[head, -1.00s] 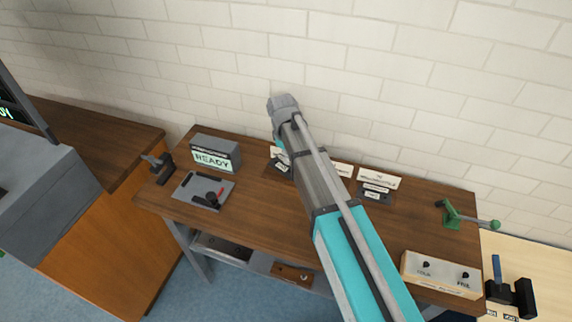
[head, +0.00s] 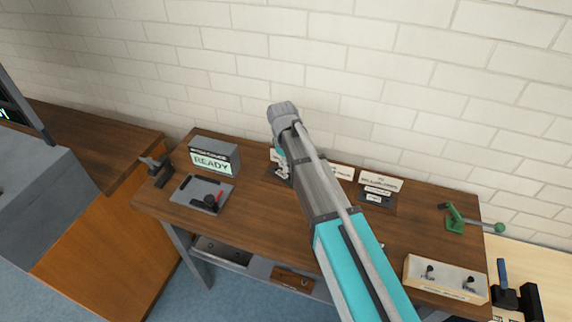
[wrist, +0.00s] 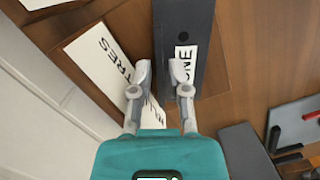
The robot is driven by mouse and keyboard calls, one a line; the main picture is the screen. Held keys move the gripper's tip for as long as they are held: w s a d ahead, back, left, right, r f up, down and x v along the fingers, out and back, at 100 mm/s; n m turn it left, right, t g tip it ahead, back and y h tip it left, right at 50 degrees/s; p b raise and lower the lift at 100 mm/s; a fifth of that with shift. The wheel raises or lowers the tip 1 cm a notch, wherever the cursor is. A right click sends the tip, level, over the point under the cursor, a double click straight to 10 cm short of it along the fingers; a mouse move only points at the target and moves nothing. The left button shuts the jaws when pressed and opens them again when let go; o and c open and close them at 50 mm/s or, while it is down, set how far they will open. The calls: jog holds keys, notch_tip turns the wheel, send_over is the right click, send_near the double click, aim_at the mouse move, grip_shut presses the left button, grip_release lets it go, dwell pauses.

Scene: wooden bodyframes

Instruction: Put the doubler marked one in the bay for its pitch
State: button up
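The doubler marked one is a dark flat bar (wrist: 184,25) with a white ONE label (wrist: 186,62) in the wrist view. My gripper (wrist: 161,72) has its two fingertips apart with a gap between them. The right fingertip overlaps the bar beside the label, and the left one is just off its left edge; I cannot tell if either touches. In the head view my gripper (head: 283,168) is low over the back of the table, and my arm partly hides what lies there. A dark bay (head: 374,198) with small white labels stands to its right.
A white card (wrist: 100,70) ending in TRES lies left of my gripper. Cards (head: 380,181) stand along the table back. A READY display (head: 214,157), a grey tray (head: 200,194), a green clamp (head: 457,220) and a two-knob box (head: 446,279) surround it. The middle front is clear.

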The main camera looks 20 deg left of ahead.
jog(key=shift+r, duration=0.2)
notch_tip(320, 180, up, 12)
jog(key=a+p, duration=0.1)
jog(key=p, duration=1.1)
jog(key=shift+w+a+f, duration=0.15)
jog(key=shift+w+a, duration=0.15)
jog(key=shift+w, duration=0.15)
dwell(0.6)
jog(key=shift+d, duration=0.15)
jog(key=s+d+m, duration=0.4)
jog(key=d, duration=0.8)
jog(key=s+d+m+y, duration=0.1)
jog(key=s+d+m, duration=0.2)
jog(key=d, duration=0.9)
jog(key=s+d+m+t, duration=0.1)
jog(key=s+d+m, duration=0.3)
jog(key=d, duration=0.7)
jog(key=shift+s+d+m+y, duration=0.3)
jog(key=shift+d+m, duration=0.1)
jog(key=shift+m, duration=0.4)
jog(key=shift+f, duration=0.1)
